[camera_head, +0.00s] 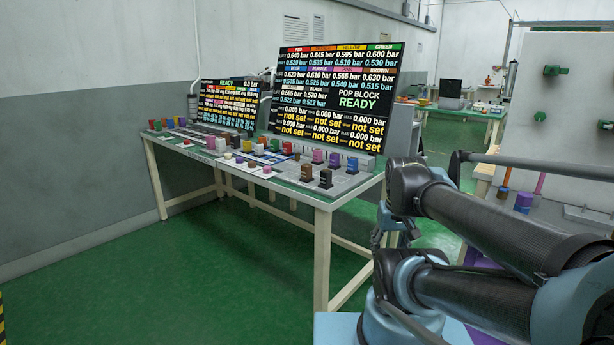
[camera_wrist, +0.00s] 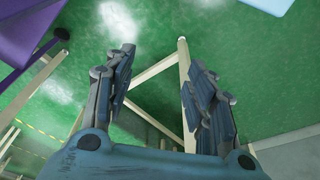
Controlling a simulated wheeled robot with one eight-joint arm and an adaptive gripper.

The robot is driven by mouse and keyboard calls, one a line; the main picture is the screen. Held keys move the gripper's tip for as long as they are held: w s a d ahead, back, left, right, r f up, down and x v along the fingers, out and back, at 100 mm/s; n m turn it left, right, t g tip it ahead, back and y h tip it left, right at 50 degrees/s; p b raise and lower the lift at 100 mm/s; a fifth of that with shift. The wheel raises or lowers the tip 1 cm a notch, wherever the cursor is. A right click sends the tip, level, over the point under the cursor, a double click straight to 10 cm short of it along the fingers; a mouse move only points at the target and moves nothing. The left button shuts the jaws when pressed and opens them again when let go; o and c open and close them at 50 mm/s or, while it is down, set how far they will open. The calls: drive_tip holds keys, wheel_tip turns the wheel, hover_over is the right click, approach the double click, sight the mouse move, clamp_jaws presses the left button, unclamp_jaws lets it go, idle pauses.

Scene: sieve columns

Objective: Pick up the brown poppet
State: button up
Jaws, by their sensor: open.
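Several small coloured pieces stand on the table's grey panel in the head view. A dark brown piece (camera_head: 306,172) stands near its front right, and another dark brownish piece (camera_head: 326,178) stands just to its right. They are small in the view, and I cannot tell for sure which is the brown poppet. My gripper (camera_wrist: 160,68) shows in the wrist view, its two fingers spread wide with nothing between them. It is over green floor and pale table legs. No poppet shows in the wrist view. The gripper is not clearly visible in the head view.
The long table (camera_head: 324,202) carries a large screen (camera_head: 335,95) and a smaller screen (camera_head: 228,104) behind the pieces. Green floor (camera_head: 190,280) is clear in front. A white board (camera_head: 560,110) stands at the right. A purple surface (camera_wrist: 30,25) is at the wrist view's upper left.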

drive_tip(key=w+a+r+n, duration=0.2)
drive_tip(key=w+a+r, duration=0.1)
drive_tip(key=w+r, duration=0.45)
wheel_tip(320, 180, up, 15)
drive_tip(key=n+y, duration=0.4)
drive_tip(key=n, duration=0.4)
hover_over(309, 165)
drive_tip(key=s+d, duration=0.3)
drive_tip(key=d, duration=0.1)
drive_tip(key=shift+t, duration=0.3)
drive_tip(key=x, duration=1.6)
drive_tip(key=shift+s+d+f, duration=0.2)
drive_tip(key=shift+d+f, duration=0.05)
drive_tip(key=shift+f, duration=0.25)
drive_tip(key=c, duration=1.1)
